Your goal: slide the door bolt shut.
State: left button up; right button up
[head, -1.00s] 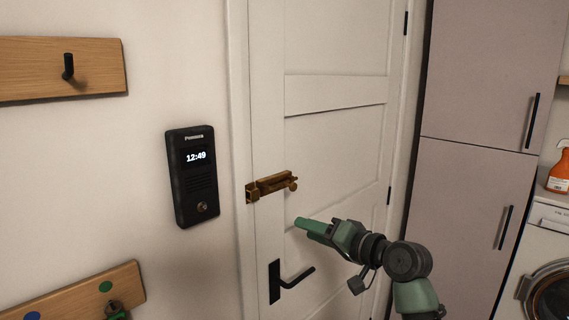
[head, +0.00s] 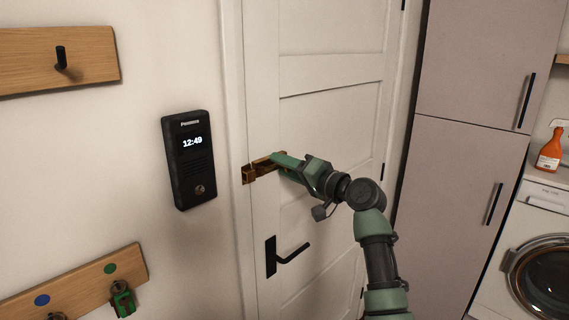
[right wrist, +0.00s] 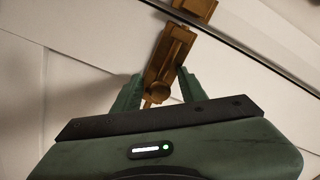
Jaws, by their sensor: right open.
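The brass door bolt (head: 264,166) sits on the white door near its left edge, above the black handle. Its keeper (head: 248,175) is on the door frame; it also shows at the top of the right wrist view (right wrist: 196,8). My right gripper (head: 279,161) is at the bolt and hides its right part in the head view. In the right wrist view the green fingers (right wrist: 160,88) are open, one on each side of the bolt body (right wrist: 170,58), with its round knob (right wrist: 158,92) between them. I cannot tell whether they touch it. My left gripper is not in view.
The black door handle (head: 290,252) sticks out below the bolt. A black intercom (head: 188,160) hangs on the wall to the left, between wooden hook rails (head: 100,60). A tall cupboard (head: 465,170) and a washing machine (head: 530,255) stand at the right.

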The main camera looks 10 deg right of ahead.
grip_shut()
jog(key=shift+f, duration=0.1)
dwell(1.3)
